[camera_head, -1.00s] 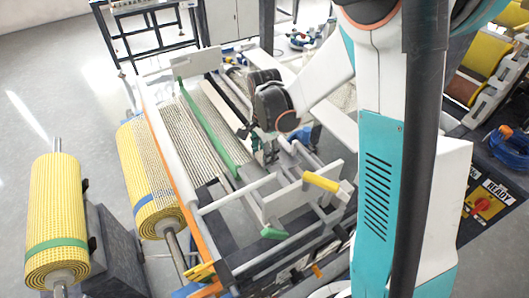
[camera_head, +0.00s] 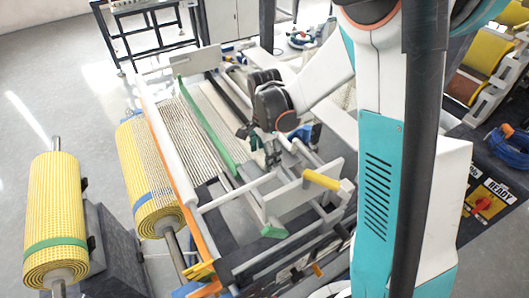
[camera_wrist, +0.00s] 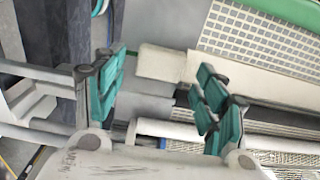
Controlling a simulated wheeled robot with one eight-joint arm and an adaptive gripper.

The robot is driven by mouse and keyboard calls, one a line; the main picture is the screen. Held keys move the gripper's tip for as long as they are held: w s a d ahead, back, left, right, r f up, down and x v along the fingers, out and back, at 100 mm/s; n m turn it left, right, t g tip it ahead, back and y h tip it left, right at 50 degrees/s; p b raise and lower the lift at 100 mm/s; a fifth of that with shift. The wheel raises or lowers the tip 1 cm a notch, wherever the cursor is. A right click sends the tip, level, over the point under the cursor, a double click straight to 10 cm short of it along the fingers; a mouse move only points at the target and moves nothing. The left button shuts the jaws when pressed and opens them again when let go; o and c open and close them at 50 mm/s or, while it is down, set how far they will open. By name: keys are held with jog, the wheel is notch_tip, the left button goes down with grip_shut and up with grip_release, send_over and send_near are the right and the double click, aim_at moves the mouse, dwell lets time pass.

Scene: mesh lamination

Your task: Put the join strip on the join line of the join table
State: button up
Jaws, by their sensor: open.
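A cream strip, which looks like the join strip (camera_wrist: 163,63), shows its near end between the fingers of my gripper (camera_wrist: 160,95) in the wrist view. It runs off to the right beside pale grid mesh (camera_wrist: 250,40). In the head view, a pale strip (camera_head: 216,112) lies along the join table (camera_head: 290,200), between the green bar (camera_head: 205,125) and a black bar (camera_head: 234,95). My gripper also shows in the head view (camera_head: 258,148), open near the strip's near end. Whether the fingers touch it is unclear. I cannot make out the join line.
Yellow mesh rolls (camera_head: 55,215) stand at the left, one beside the table (camera_head: 145,170). White crossbars and a yellow-handled lever (camera_head: 320,181) lie close to my gripper. A panel with a red knob (camera_head: 484,203) is at the right. Grey floor is clear at the far left.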

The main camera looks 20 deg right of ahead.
notch_tip(320, 180, up, 12)
jog(key=r+p, duration=0.1)
jog(key=p, duration=0.2)
jog(key=s+r+n+t, duration=0.3)
jog(key=s+r+n, duration=0.1)
jog(key=s+n, duration=0.4)
jog(key=s+r+n+t, duration=0.4)
jog(key=s+n, duration=0.3)
jog(key=s, duration=0.3)
jog(key=shift+s+r+n, duration=0.2)
jog(key=shift+r+n, duration=0.2)
